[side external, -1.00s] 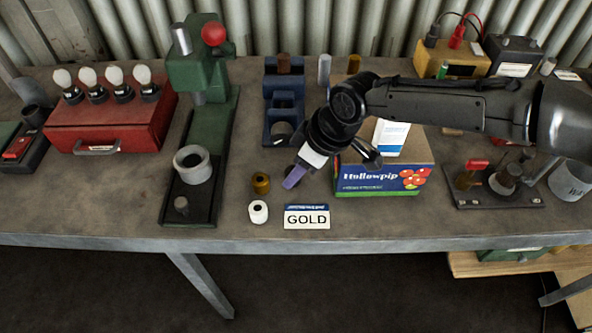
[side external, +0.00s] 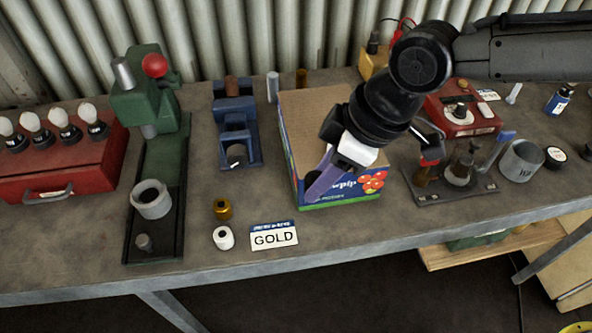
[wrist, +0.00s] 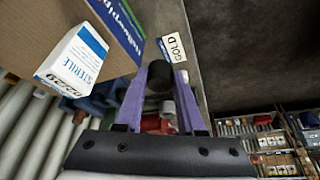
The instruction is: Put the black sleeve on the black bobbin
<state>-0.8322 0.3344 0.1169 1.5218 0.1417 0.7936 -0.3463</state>
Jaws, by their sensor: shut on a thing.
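My gripper (side external: 320,182), with purple fingers, is in front of the Hollowpip box in the side view, its fingers pointing down and left. In the wrist view my gripper (wrist: 158,88) is shut on a short black cylinder, the black sleeve (wrist: 158,76), held between the fingertips. I cannot pick out the black bobbin with certainty; dark upright pieces (side external: 460,165) stand on the dark board to the right of my gripper.
The Hollowpip box (side external: 302,118) stands behind my gripper. A gold piece (side external: 222,208), a white piece (side external: 223,238) and the GOLD card (side external: 274,236) lie near the front edge. A green press (side external: 150,205), a blue stand (side external: 236,122) and a grey cup (side external: 521,160) stand nearby.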

